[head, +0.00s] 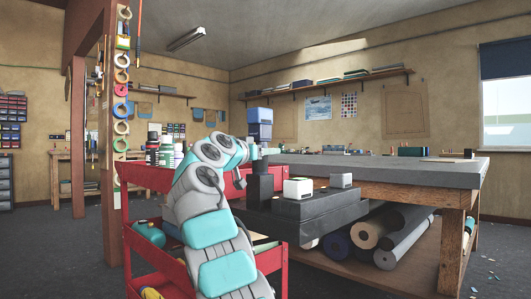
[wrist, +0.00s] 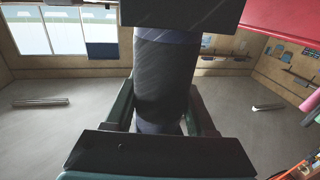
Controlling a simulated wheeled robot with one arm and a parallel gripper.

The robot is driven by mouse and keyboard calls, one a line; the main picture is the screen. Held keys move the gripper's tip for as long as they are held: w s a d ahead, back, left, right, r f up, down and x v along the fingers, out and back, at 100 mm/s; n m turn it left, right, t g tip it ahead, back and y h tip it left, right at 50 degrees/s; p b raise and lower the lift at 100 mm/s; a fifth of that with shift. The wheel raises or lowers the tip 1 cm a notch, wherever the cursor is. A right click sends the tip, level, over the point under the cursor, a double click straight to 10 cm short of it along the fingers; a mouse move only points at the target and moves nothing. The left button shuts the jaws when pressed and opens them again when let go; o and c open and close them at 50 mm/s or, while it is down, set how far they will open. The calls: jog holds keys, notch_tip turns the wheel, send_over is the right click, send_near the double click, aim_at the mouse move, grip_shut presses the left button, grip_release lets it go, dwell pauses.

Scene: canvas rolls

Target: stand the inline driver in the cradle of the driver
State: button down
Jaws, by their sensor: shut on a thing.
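The inline driver (wrist: 165,75) is a dark, near-black cylinder with blue ends, between my gripper's fingers in the wrist view. My gripper (wrist: 162,110) is shut on it. In the head view, my gripper (head: 263,152) is above a black block (head: 260,188), and the driver's blue upper part (head: 260,122) stands upright above it. The black block, seemingly the cradle, stands on a dark grey stepped base. A black block edge (wrist: 180,12) also shows at the driver's far end in the wrist view. Whether the driver's lower end is inside it or just above it, I cannot tell.
The dark base (head: 310,215) also carries a white block (head: 298,188) and a grey block (head: 341,181). A grey-topped workbench (head: 400,168) is behind, with canvas rolls (head: 375,228) under it. A red cart (head: 140,180) with bottles is at the left, beside my arm.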

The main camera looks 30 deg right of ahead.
jog(key=shift+f, duration=0.1)
jog(key=shift+c, duration=0.8)
grip_release()
jog(key=shift+f, duration=0.1)
jog(key=b+v, duration=0.1)
jog(key=v, duration=0.7)
